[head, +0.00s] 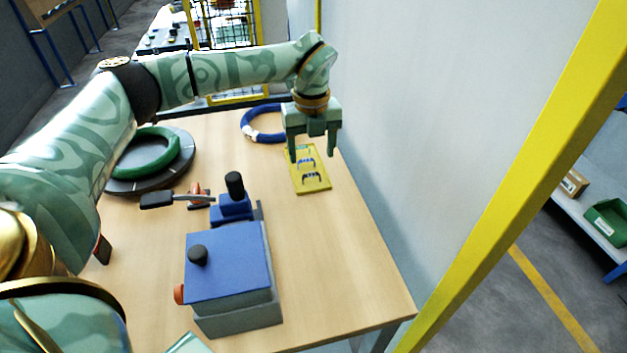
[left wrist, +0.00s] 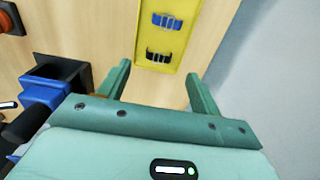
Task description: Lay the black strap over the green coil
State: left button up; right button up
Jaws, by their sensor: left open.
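The black strap (head: 312,177) lies on a yellow tray (head: 325,188) near the table's right edge. In the left wrist view the black strap (left wrist: 158,57) shows on the tray below a blue strap (left wrist: 167,21). My left gripper (head: 313,156) is open and empty, pointing down over the far part of the tray. In the left wrist view its fingertips (left wrist: 158,70) stand apart on either side of the tray's near end. The green coil (head: 117,170) lies on a dark round turntable (head: 185,160) at the left, partly hidden by my left arm. My right gripper is out of view.
A blue coil (head: 247,121) lies behind the tray. A pale wall (head: 400,150) rises along the right. The table's near right is clear.

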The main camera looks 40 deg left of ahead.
aim_at(311, 174)
pick_arm(q)
notch_tip(311, 174, down, 6)
jog(key=shift+s+f+b, duration=0.1)
jog(key=shift+b, duration=1.15)
jog(key=shift+r, duration=0.2)
jog(key=c, duration=1.1)
